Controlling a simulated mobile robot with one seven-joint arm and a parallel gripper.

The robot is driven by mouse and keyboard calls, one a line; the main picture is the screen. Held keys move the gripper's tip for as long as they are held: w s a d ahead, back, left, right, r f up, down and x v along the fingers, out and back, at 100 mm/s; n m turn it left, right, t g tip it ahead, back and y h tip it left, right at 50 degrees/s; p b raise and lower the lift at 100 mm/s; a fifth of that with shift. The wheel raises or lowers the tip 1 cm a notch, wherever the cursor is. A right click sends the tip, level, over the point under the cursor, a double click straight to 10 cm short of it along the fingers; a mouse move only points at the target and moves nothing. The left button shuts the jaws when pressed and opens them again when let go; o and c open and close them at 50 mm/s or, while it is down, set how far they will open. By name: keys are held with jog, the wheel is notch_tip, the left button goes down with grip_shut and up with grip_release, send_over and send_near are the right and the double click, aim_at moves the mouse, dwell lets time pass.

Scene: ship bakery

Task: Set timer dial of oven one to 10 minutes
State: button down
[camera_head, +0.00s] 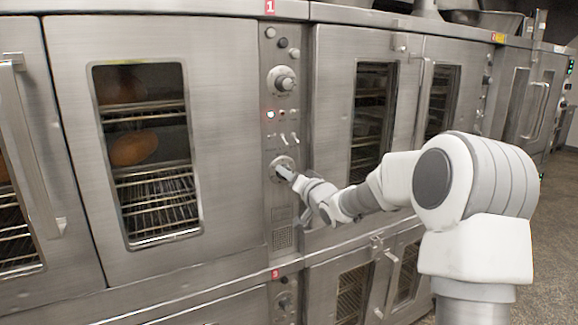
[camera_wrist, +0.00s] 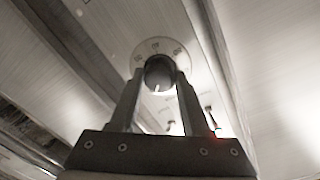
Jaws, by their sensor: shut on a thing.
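Oven one (camera_head: 73,124) is the steel upper oven under the red tag "1" (camera_head: 270,7). Its control panel runs down beside the windowed door. The timer dial (camera_wrist: 160,73) is a dark round knob on a light plate with printed marks, low on that panel. In the wrist view my gripper (camera_wrist: 160,84) has one finger on each side of the knob, shut on it.
A second knob (camera_head: 283,80) sits higher on the panel, with a lit lamp (camera_head: 270,114) and small switches (camera_head: 289,138) between. A lower oven with red tag (camera_head: 275,274) is below. Another oven (camera_head: 340,100) stands to the right. Open floor (camera_head: 560,240) lies at far right.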

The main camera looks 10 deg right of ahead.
jog(key=shift+m+p, duration=0.4)
jog(key=shift+m, duration=0.2)
jog(key=shift+c, duration=1.8)
grip_release()
jog(key=v, duration=1.7)
jog(key=shift+s, duration=0.15)
jog(key=shift+d, duration=0.15)
